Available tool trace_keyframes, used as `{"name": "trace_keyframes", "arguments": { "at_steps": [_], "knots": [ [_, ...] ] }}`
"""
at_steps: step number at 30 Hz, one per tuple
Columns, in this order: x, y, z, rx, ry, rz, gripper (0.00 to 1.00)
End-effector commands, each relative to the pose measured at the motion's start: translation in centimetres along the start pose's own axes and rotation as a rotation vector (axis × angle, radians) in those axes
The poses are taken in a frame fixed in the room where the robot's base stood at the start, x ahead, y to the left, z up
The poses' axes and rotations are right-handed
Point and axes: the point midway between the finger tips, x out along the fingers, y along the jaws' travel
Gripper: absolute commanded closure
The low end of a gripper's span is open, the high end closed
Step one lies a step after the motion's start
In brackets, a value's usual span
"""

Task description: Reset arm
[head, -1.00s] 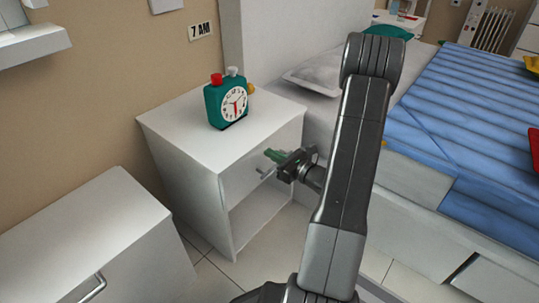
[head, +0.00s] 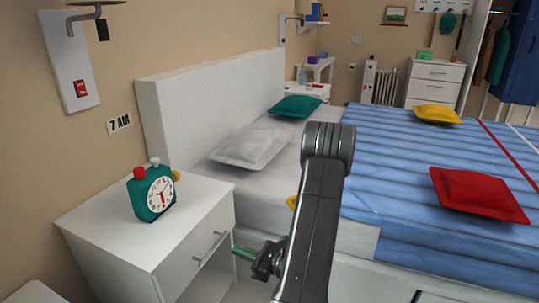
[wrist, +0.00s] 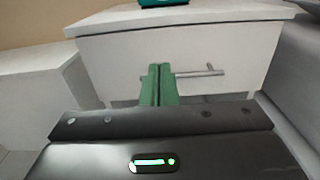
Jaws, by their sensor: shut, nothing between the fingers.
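My gripper (head: 240,251) has green fingers and is in front of the white nightstand (head: 100,233), near its drawer handle (head: 210,249). In the wrist view the green fingers (wrist: 158,84) are together with nothing between them. The drawer front (wrist: 120,62) and its metal handle (wrist: 208,72) show beyond them; the fingers overlap part of the handle in that view. I cannot tell the exact gap. The drawer looks closed. My dark arm rises in the middle of the head view and hides part of the bed.
A teal alarm clock (head: 155,195) stands on the nightstand. The bed (head: 390,160) with blue striped cover, a red pillow (head: 478,192) and a yellow pillow (head: 437,114) fills the right. A wall switch (head: 81,88) is at upper left.

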Motion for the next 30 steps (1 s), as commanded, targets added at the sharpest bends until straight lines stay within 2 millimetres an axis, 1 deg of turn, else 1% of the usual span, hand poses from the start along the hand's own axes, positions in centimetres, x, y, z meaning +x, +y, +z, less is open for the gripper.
{"name": "trace_keyframes", "arguments": {
  "at_steps": [5,8,11,24,30],
  "knots": [
    [0.3,0.0,-0.1,0.000,0.000,0.001,1.00],
    [1.2,0.0,-0.1,-0.001,0.000,0.001,1.00],
    [2.5,0.1,-0.2,-0.002,-0.001,0.003,1.00],
    [10.0,0.1,-0.1,-0.002,0.000,0.003,1.00],
    [11.5,0.4,0.0,-0.001,-0.001,-0.001,1.00]
  ]
}}
